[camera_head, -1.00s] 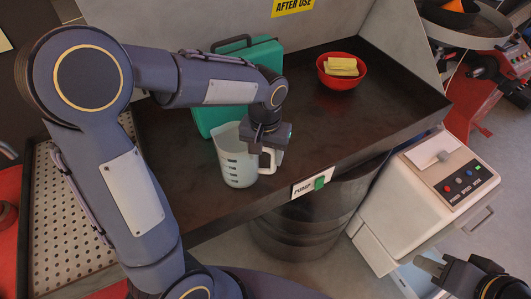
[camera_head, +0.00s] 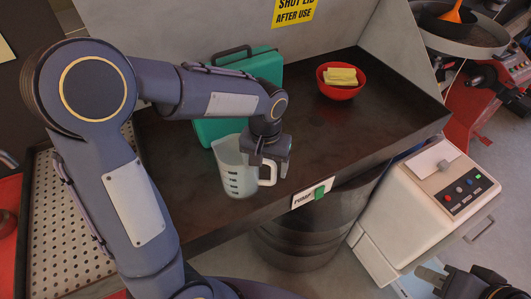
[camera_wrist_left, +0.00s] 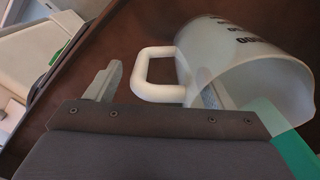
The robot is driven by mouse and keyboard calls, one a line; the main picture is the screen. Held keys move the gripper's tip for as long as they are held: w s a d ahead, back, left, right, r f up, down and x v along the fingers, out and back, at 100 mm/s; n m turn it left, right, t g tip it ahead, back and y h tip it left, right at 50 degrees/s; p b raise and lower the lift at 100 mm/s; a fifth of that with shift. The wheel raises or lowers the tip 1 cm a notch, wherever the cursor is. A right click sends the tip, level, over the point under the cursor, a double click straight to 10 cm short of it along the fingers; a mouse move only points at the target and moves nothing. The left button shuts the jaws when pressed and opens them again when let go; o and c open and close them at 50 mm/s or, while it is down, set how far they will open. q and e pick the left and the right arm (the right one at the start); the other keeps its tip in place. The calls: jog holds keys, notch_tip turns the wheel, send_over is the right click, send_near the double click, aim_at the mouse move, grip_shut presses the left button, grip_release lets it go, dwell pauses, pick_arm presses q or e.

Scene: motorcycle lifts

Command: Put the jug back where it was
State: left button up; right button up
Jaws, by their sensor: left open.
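The jug (camera_head: 236,170) is a translucent, pale measuring jug with dark marks and a white handle. It stands upright on the dark bench top (camera_head: 310,140), near its front edge. My left gripper (camera_head: 270,163) is open at the handle side of the jug. In the left wrist view, the handle (camera_wrist_left: 150,72) lies between the two spread fingers of the left gripper (camera_wrist_left: 154,88). One finger shows through or inside the jug wall; I cannot tell which. My right gripper (camera_head: 433,278) is at the bottom right, away from the bench; its jaw state is unclear.
A green case (camera_head: 215,130) stands behind the jug. A red bowl (camera_head: 342,92) with yellow things in it sits at the back right. A white machine with buttons (camera_head: 430,200) stands right of the bench. The bench between jug and bowl is clear.

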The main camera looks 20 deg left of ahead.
pick_arm(q)
notch_tip(320, 180, up, 11)
jog(key=shift+f, duration=0.1)
jog(key=shift+r, duration=0.35)
jog(key=s+a+f+t+h, duration=0.1)
jog(key=s+f+t+h, duration=0.1)
jog(key=s, duration=0.6)
jog(key=s+a+f+t+h, duration=0.1)
jog(key=s+a+f+t, duration=0.1)
jog(key=s, duration=0.7)
jog(key=shift+s+f+n+t+h, duration=0.25)
jog(key=shift+n+t+h, duration=0.15)
jog(key=shift+t, duration=0.4)
jog(key=shift+a, duration=0.1)
